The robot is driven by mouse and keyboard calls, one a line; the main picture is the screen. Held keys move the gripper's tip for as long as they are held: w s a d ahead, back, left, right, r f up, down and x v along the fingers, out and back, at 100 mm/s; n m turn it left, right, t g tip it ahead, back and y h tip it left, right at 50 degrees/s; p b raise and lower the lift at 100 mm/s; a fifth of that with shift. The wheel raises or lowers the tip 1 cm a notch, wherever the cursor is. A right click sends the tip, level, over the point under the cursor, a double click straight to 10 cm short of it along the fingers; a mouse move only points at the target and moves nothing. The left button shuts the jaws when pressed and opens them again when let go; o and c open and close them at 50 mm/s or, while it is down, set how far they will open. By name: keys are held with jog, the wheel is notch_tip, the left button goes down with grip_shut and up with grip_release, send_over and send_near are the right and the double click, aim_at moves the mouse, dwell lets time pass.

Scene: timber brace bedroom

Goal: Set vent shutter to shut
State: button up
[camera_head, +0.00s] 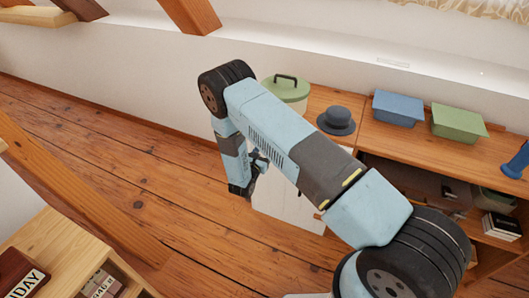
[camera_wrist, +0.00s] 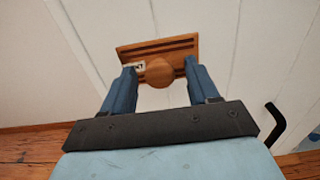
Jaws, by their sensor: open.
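The vent shutter (camera_wrist: 180,44) is a brown wooden plate with dark slots, set on a white panelled face in the wrist view. A round wooden knob (camera_wrist: 159,73) stands out at its lower middle. My gripper (camera_wrist: 161,78) is open, with one blue finger on each side of the knob and gaps between. I cannot tell how deep the fingers reach around it. In the head view my gripper (camera_head: 250,178) is low beside the white cabinet front (camera_head: 285,198); the shutter is hidden there.
A black hooked handle (camera_wrist: 273,125) is at the lower right in the wrist view. A green lidded pot (camera_head: 287,88), dark hat (camera_head: 337,121), blue bin (camera_head: 397,109) and green bin (camera_head: 458,123) stand along the wooden unit. Open plank floor (camera_head: 130,150) lies to the left.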

jog(key=v, duration=1.3)
jog(key=shift+s, duration=0.25)
jog(key=w+d+r+m+g+h, duration=0.25)
jog(key=d+r+m, duration=0.25)
jog(key=r, duration=0.4)
jog(key=w+d+r+m+g+h, duration=0.1)
jog(key=d+r+m+g+h, duration=0.3)
jog(key=r, duration=0.5)
jog(key=s+d+r+m+g+y, duration=0.2)
jog(key=s+d+r+m+g, duration=0.2)
jog(key=d+r+m+g, duration=0.6)
jog(key=s+d+r+m+t+y, duration=0.2)
jog(key=s+d+r+m+y, duration=0.1)
jog(key=s+r, duration=0.5)
jog(key=s+d+r+m+t+y, duration=0.1)
jog(key=s+d+r+m+y, duration=0.2)
jog(key=s+r, duration=0.6)
jog(key=s+d+r+m+t+y, duration=0.2)
jog(key=s+d+r+m+y, duration=0.1)
jog(key=s+r+m+y, duration=0.3)
jog(key=s+r, duration=0.2)
jog(key=s, duration=0.1)
jog(key=shift+d+r+t, duration=0.2)
jog(key=shift+d+t, duration=0.15)
jog(key=shift+d, duration=0.05)
dwell(0.4)
